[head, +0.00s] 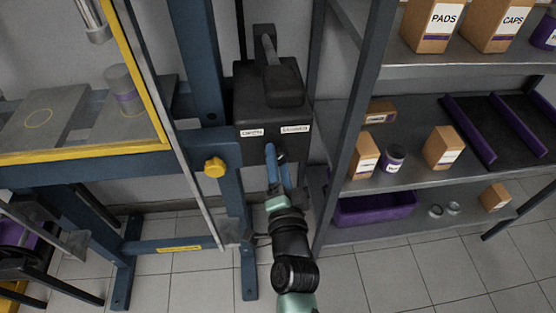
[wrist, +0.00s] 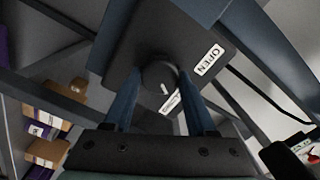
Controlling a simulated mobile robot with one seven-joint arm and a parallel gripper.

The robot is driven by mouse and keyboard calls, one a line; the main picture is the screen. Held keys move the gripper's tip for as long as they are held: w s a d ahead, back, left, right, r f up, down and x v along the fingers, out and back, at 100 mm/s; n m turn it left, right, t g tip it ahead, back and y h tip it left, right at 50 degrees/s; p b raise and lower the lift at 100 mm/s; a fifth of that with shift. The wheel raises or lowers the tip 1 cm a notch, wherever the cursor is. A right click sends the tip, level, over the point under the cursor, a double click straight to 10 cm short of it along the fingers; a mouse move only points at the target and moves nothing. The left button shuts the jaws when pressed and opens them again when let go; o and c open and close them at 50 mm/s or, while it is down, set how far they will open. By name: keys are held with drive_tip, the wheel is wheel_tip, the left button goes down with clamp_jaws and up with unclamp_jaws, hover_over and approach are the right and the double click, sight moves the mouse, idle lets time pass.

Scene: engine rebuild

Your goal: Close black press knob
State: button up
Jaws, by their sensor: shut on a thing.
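The black press knob (wrist: 157,74) is a round dark knob on the dark face of the press's black box (head: 268,112). In the wrist view it sits between the two blue fingers of my gripper (wrist: 160,82), which are shut on it. A short white mark shows on the knob's edge. A white "OPEN" label (wrist: 209,60) is to the right of the knob, and a second label (wrist: 172,103), partly hidden, is just below it. In the head view my gripper (head: 278,165) reaches up to the box's front, and the knob itself cannot be made out there.
The blue press frame (head: 207,60) and a yellow knob (head: 214,167) stand left of my arm. A yellow-edged guard panel (head: 140,60) is further left. A grey shelf unit (head: 350,120) with boxes and a purple bin (head: 375,208) stands close on the right.

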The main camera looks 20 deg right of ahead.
idle(0.3)
drive_tip(key=o, duration=1.4)
drive_tip(key=shift+s, duration=0.1)
drive_tip(key=b+v, duration=0.1)
drive_tip(key=v, duration=1.1)
drive_tip(key=shift+s+a+b, duration=0.15)
drive_tip(key=shift+s+b, duration=0.2)
drive_tip(key=shift+s, duration=0.05)
